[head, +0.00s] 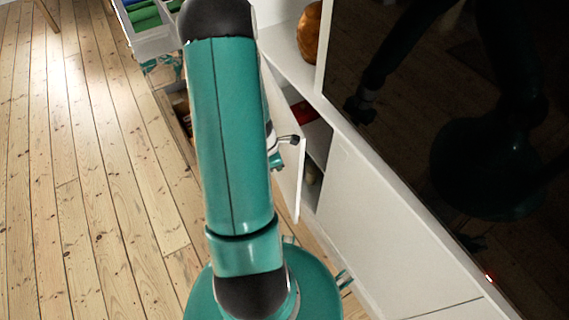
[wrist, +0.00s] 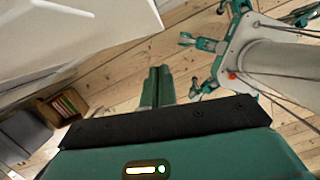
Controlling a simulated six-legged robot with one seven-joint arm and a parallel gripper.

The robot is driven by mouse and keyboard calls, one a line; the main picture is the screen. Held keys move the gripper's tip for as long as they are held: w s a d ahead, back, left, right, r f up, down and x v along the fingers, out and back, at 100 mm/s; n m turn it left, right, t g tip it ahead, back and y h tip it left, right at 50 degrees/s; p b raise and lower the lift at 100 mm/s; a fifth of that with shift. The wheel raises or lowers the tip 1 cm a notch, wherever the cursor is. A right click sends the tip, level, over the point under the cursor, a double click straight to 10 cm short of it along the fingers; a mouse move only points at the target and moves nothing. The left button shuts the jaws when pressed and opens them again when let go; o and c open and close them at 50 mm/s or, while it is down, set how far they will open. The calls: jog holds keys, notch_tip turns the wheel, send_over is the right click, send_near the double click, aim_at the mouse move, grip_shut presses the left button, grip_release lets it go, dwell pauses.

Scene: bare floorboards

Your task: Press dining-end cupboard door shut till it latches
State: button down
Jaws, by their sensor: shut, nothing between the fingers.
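The white cupboard door (head: 289,190) stands open in the head view, swung out from the low white cabinet (head: 365,215). Shelves show in the gap behind it, with a red item (head: 304,112) inside. My teal arm hides part of the door and the floor to its left. My gripper (wrist: 158,70) shows in the wrist view with its two teal fingers together and empty, above the floorboards. A white panel (wrist: 75,35) fills the upper left there, apart from the fingers; I cannot tell whether it is the door.
A large dark glossy screen (head: 450,130) stands on the cabinet at right, with a round brown ornament (head: 310,35) behind. A wooden box (wrist: 70,104) sits on the floor. Floor at left is clear.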

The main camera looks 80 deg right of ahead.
jog(key=w+a+v, duration=0.1)
jog(key=v, duration=0.9)
jog(key=g+h, duration=0.3)
jog(key=g, duration=0.2)
send_near(292, 153)
notch_tip(292, 153, down, 4)
jog(key=s, duration=0.1)
jog(key=s+d, duration=0.1)
jog(key=s, duration=0.1)
jog(key=shift+d+f, duration=0.1)
jog(key=shift+s+d, duration=0.2)
jog(key=shift+s, duration=0.05)
